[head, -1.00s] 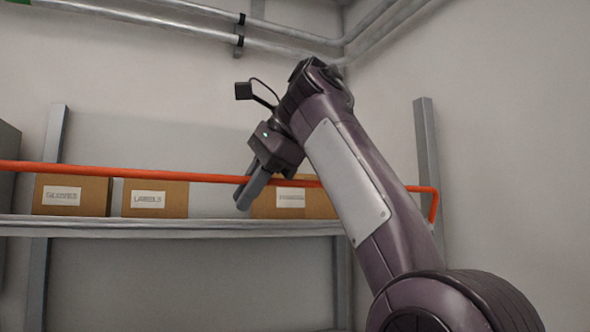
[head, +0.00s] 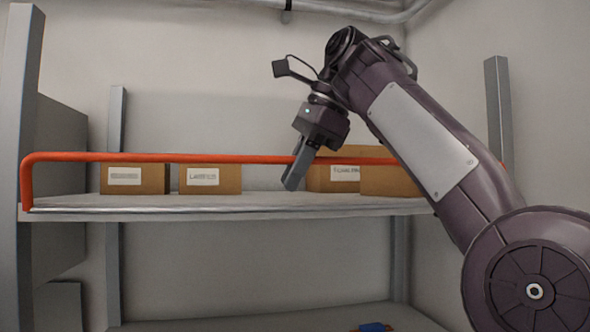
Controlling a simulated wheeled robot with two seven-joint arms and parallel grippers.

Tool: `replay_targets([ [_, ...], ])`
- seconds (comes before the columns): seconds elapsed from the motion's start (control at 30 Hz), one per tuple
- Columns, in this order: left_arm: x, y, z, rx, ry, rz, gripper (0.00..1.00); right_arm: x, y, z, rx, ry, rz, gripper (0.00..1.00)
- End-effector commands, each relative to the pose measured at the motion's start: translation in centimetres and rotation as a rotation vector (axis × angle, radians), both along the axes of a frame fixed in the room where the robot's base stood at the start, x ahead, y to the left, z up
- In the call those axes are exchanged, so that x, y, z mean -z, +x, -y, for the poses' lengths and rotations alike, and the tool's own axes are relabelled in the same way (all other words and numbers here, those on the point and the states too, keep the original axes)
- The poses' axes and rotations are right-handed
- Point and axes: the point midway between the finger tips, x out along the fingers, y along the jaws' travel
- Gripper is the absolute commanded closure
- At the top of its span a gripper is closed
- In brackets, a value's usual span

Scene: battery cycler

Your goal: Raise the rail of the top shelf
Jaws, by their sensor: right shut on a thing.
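The orange rail (head: 200,157) runs across the front of the top shelf, above the shelf's front edge (head: 220,211). Its left end bends down to the shelf beside the left post. My right gripper (head: 296,176) is shut on the rail right of the middle, its fingers pointing down and to the left across it. My right arm hides the rail's right end. The left gripper is not in view.
Cardboard boxes stand on the top shelf behind the rail: two at left (head: 135,180) (head: 210,180) and more at right (head: 333,175) near my gripper. Grey posts (head: 24,120) flank the shelf. A lower shelf (head: 280,318) holds a small blue and orange thing (head: 374,328). Pipes (head: 345,12) run along the wall above.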

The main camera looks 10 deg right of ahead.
Motion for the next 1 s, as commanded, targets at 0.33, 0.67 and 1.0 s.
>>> replay_targets([
  [0.33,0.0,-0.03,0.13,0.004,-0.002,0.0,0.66,-0.05,-0.01,0.01,0.0,0.001,0.002,0.66],
  [0.67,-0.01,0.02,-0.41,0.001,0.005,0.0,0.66,-0.04,-0.02,-0.02,-0.001,0.0,0.001,0.66],
  [1.0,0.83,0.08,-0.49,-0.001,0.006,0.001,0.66,0.28,0.31,0.06,0.002,0.002,0.05,0.66],
])
